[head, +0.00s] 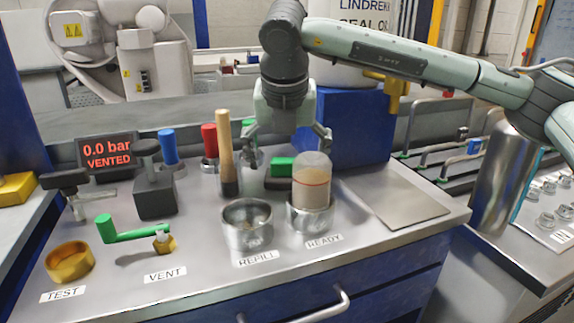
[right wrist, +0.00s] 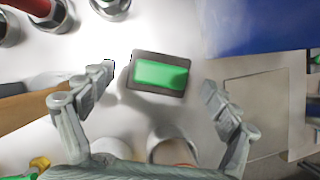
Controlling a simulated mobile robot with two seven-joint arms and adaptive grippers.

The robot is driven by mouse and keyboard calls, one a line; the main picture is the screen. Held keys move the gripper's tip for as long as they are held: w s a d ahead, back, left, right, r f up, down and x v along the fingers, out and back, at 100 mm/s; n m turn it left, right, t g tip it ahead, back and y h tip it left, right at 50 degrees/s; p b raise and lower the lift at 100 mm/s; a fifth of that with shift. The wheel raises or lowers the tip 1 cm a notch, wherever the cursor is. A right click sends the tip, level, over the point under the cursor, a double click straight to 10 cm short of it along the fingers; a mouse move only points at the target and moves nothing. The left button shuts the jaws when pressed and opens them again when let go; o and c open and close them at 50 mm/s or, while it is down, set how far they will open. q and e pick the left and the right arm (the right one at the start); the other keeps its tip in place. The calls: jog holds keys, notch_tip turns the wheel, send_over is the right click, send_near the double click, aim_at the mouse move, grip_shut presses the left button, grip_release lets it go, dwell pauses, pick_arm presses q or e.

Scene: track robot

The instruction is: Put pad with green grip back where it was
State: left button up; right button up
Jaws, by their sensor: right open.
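The pad with green grip (head: 281,167) lies on the steel bench top, behind the jar in the head view. In the right wrist view the pad (right wrist: 160,74) shows as a dark grey rectangle with a green block on top, between the spread fingers. My right gripper (head: 290,150) points down over the pad, open and empty; its fingers (right wrist: 158,80) stand apart on both sides of it. Whether they touch the pad or bench I cannot tell. The jar hides part of the pad in the head view. My left gripper is not in view.
A wooden-handled brush (head: 226,148) stands upright left of the gripper. A bare flat plate (head: 395,200) lies at the right. A blue box (head: 350,125) stands behind.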

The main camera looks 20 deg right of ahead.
pick_arm(q)
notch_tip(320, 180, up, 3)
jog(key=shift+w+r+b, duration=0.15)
jog(key=shift+b, duration=0.25)
pick_arm(e)
jog(key=v, duration=1)
jog(key=shift+s+r, duration=0.15)
jog(key=shift+r, duration=0.1)
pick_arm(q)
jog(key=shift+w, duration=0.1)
